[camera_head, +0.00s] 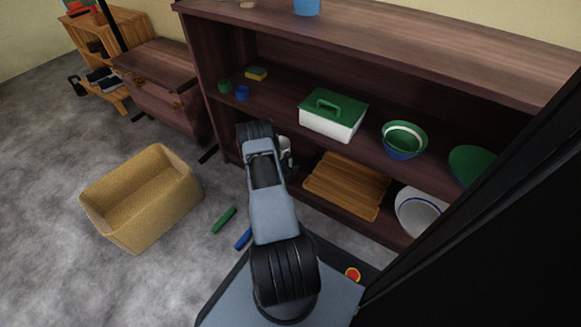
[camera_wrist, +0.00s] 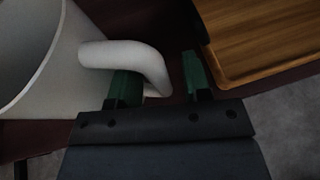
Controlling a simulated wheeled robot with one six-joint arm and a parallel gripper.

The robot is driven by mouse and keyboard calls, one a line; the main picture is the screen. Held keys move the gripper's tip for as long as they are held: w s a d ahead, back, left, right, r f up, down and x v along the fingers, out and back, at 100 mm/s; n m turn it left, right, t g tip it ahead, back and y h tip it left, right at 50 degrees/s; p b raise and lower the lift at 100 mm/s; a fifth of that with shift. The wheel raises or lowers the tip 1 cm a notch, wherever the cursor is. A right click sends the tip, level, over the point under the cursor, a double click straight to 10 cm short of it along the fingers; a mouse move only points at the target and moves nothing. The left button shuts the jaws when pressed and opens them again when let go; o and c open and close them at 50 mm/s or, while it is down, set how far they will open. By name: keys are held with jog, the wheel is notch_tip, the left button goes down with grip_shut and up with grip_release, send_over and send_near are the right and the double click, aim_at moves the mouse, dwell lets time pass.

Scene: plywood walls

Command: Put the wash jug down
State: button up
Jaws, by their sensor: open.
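The white wash jug (camera_wrist: 45,65) fills the left of the wrist view, and its round rim and looped handle (camera_wrist: 125,54) show. It seems to stand on the dark reddish lower shelf, though its base is out of view. My gripper (camera_wrist: 158,78) is open, with one green-tipped finger on each side of the handle's outer part. The left finger is partly hidden by the handle. I cannot tell whether either finger touches it. In the head view, only a small white piece of the jug (camera_head: 285,144) shows beside my arm, at the lower shelf.
A wooden board (camera_head: 346,186) lies just right of the jug on the lower shelf, with a white bowl (camera_head: 418,212) beyond it. A green-lidded box (camera_head: 332,115) and a green bowl (camera_head: 405,137) are above. A tan bin (camera_head: 142,198) stands on the floor.

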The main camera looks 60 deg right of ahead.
jog(key=p+v, duration=0.5)
jog(key=v, duration=0.7)
jog(key=w+a+r+m+g+y, duration=0.15)
jog(key=a+r+m, duration=0.3)
jog(key=r, duration=0.65)
jog(key=w+a+r+m+y, duration=0.1)
jog(key=a+r+m+y, duration=0.4)
jog(key=r, duration=0.6)
jog(key=s+a+r+m+t+y, duration=0.3)
jog(key=a+r, duration=0.4)
jog(key=a, duration=0.5)
jog(key=s+a+r+m+t+y, duration=0.3)
jog(key=a+r, duration=0.5)
jog(key=a, duration=0.5)
jog(key=shift+s+t+y, duration=0.45)
jog(key=shift+s, duration=0.4)
